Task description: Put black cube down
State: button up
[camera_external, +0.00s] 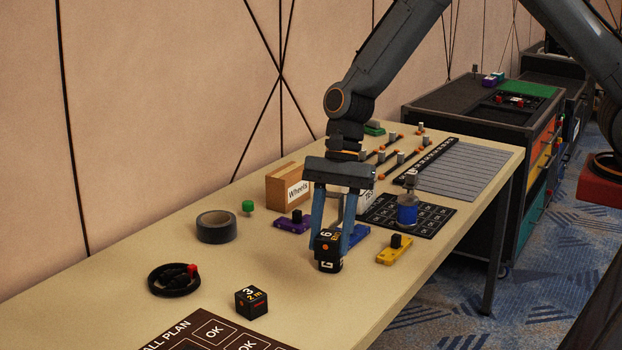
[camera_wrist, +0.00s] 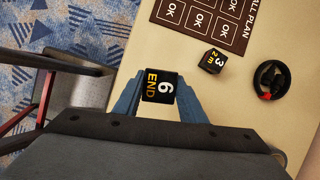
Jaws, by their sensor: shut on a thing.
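The black cube (camera_external: 327,250) is between the fingers of my gripper (camera_external: 333,232), which is shut on it. Its faces carry a white 6 and the yellow word END. In the wrist view the cube (camera_wrist: 158,86) sits between the two blue fingertips of my gripper (camera_wrist: 157,93). The cube is low over the table (camera_external: 275,285), and I cannot tell whether it touches the top. A second black cube (camera_external: 251,302), marked 3 and 2 m, lies on the table to the left; it also shows in the wrist view (camera_wrist: 213,61).
A dark board marked WALL PLAN (camera_external: 215,338) lies at the near edge. A black ring (camera_external: 174,280), a tape roll (camera_external: 216,227), a purple piece (camera_external: 292,222), a yellow piece (camera_external: 394,251) and a blue cylinder (camera_external: 407,212) stand around. Bare table lies left of my gripper.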

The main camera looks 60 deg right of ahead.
aim_at(330, 235)
notch_tip(330, 235, up, 13)
jog(key=w+d+m+t+b, duration=0.1)
jog(key=w+d+m, duration=0.2)
jog(key=w+d, duration=0.45)
jog(key=w+d+m+t+b, duration=0.15)
jog(key=w+d, duration=0.35)
jog(key=d, duration=0.5)
jog(key=w+d+m+t+h, duration=0.1)
jog(key=w+d+m, duration=0.2)
jog(key=d, duration=1.1)
jog(key=w+d+m+t, duration=0.1)
jog(key=w+d+m, duration=0.25)
jog(key=d, duration=1.05)
jog(key=shift+g, duration=0.25)
jog(key=shift+s+d+f+p, duration=0.1)
jog(key=shift+f+p, duration=0.2)
jog(key=shift+f, duration=2.3)
jog(key=shift+s+d+f+p, duration=0.15)
jog(key=shift+f+p, duration=0.15)
jog(key=shift+f, duration=2.3)
jog(key=shift+s+f+p, duration=0.1)
jog(key=shift+f+p, duration=0.2)
jog(key=shift+f, duration=2.3)
jog(key=shift+f, duration=0.4)
jog(key=o, duration=1.1)
